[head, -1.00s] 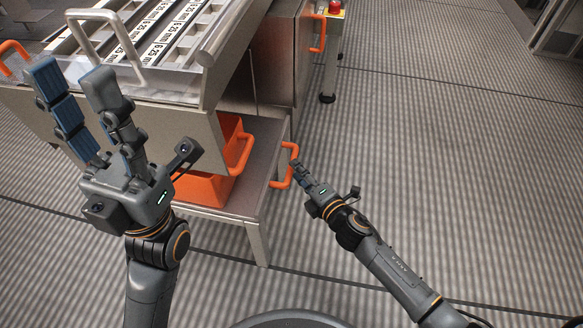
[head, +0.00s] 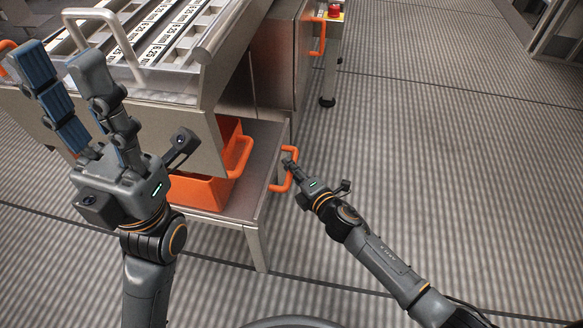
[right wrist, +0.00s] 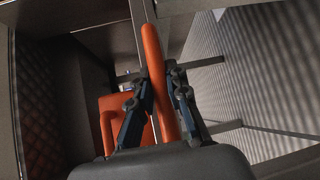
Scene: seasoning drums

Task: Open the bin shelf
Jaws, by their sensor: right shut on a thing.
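The bin shelf (head: 228,223) is a low grey shelf under the machine, with an orange bin (head: 205,192) on it. The bin also shows in the right wrist view (right wrist: 108,112). An orange handle (head: 282,188) is fixed to the shelf's right side. My right gripper (head: 290,164) is at this handle. In the right wrist view its fingers are shut on the handle (right wrist: 152,58), one on each side. My left gripper (head: 60,62) is open and empty, raised with spread fingers in front of the machine's left part.
The machine's slotted top tray (head: 165,40) with a grey metal handle (head: 105,40) is above the shelf. A cabinet with another orange handle (head: 320,35) and a red button (head: 334,12) stand behind. The floor (head: 450,150) to the right is clear.

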